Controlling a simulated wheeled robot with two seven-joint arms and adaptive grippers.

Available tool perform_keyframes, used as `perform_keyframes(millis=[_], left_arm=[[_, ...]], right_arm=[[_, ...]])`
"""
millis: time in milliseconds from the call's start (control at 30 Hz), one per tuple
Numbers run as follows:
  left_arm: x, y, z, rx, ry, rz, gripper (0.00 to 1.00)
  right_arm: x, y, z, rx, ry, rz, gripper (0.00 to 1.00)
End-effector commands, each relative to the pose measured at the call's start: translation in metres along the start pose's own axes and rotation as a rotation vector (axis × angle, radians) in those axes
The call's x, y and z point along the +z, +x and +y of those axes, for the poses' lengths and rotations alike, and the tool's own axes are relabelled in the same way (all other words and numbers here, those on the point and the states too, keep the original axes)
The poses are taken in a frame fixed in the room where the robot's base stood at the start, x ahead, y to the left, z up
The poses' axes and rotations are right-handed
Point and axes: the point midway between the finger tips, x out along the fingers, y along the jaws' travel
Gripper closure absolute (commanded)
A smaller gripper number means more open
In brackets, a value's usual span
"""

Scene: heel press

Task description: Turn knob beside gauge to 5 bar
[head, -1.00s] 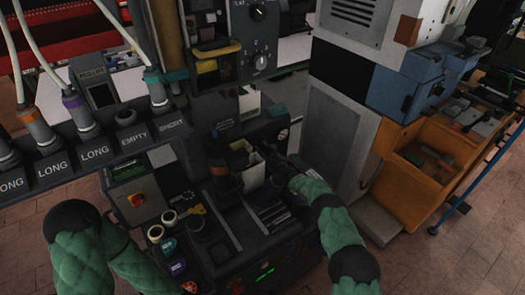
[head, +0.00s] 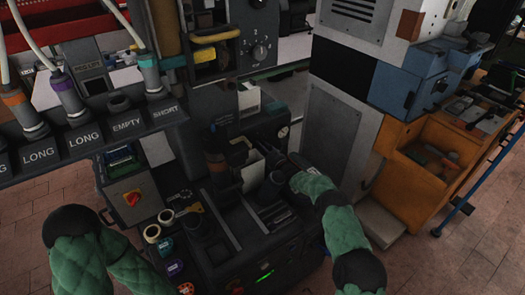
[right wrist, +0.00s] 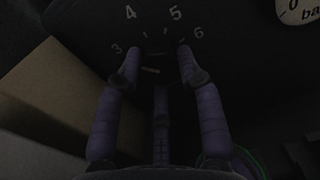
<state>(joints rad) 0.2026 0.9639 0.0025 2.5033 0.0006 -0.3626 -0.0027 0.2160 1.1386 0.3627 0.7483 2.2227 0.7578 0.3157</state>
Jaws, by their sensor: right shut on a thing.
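The knob (right wrist: 157,47) is a small dark shape at the top middle of the right wrist view, below a printed scale with 3, 4, 5 and 6. The 4 and 5 stand above it. My right gripper (right wrist: 158,52) has its fingers closed on the knob from both sides. A pale mark shows just below the knob; its pointer setting is too dark to read. The gauge (right wrist: 298,9) is cut off at the upper right, showing "0" and "ba". It also shows in the head view (head: 283,132). My left gripper is outside the head view; only its arm shows.
A tan block-like part (right wrist: 60,85) stands close to the left of my right fingers. In the head view, tape rolls (head: 160,225) lie on the press bench left of the right arm. A grey cabinet (head: 335,125) and an orange workbench (head: 425,175) stand to the right.

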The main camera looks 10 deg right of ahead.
Motion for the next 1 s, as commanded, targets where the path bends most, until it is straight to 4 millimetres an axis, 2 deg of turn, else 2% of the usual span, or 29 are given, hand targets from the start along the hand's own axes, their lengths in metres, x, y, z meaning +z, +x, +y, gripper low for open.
perform_keyframes(millis=[400,1000], left_arm=[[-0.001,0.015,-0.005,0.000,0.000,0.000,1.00],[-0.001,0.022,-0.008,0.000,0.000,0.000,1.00]], right_arm=[[0.004,0.001,-0.002,0.001,0.390,-0.007,0.95],[0.005,0.001,-0.004,0.001,0.959,-0.010,0.95]])
